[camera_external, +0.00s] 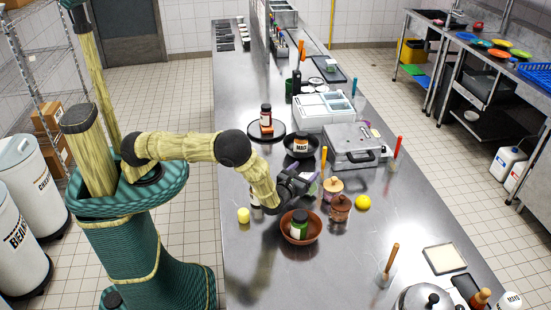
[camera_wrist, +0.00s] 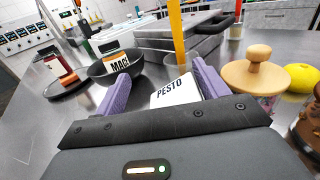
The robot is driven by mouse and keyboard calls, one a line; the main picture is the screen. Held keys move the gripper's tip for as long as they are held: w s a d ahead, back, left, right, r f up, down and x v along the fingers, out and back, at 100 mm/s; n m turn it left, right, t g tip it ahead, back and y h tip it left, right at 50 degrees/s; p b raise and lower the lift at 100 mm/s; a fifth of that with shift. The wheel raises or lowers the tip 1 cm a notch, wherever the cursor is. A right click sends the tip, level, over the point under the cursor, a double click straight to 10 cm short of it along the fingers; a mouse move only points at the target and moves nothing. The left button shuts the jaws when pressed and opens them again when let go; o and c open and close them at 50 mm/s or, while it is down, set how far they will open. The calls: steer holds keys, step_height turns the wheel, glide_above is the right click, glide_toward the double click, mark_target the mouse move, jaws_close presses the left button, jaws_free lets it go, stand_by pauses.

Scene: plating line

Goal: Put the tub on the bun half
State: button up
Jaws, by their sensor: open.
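A white tub marked PESTO (camera_wrist: 170,93) shows between the two purple fingers of my gripper (camera_wrist: 157,80) in the wrist view. My gripper (camera_external: 303,181) is open; its fingers stand apart on either side of the tub in that picture, and I cannot tell how deep the tub is between them. In the external view my gripper mostly hides the tub. An orange-brown piece (camera_external: 266,129), perhaps the bun half, is on a dark round plate (camera_external: 281,137) by a dark jar (camera_external: 266,113). It also shows at the left of the wrist view (camera_wrist: 69,79).
A jar marked MAC (camera_external: 301,145) stands in a black pan (camera_external: 290,151) beyond my gripper. A metal press (camera_external: 357,143) stands behind.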

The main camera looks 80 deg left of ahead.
steer(key=b+v, duration=0.3)
steer(key=v, duration=0.8)
steer(key=shift+s+d+f, duration=0.1)
steer(key=shift+s+d, duration=0.1)
steer(key=s+a+r+n+g+p, duration=0.4)
steer(key=s+a+r+n+g, duration=0.1)
steer(key=r+g, duration=0.2)
steer(key=s+a+f+n+g+h+b, duration=0.1)
steer(key=s+a+n+g+h+b, duration=0.15)
steer(key=s+n+h, duration=0.4)
steer(key=s+a+n+g+h+b, duration=0.1)
steer(key=s+n+g+h, duration=0.25)
steer(key=s+n, duration=0.45)
step_height(320, 180, up, 18)
steer(key=n+t+h+p, duration=0.2)
steer(key=n+p, duration=0.5)
steer(key=p, duration=0.8)
steer(key=shift+r+t+h, duration=0.25)
steer(key=shift+t+h, duration=0.15)
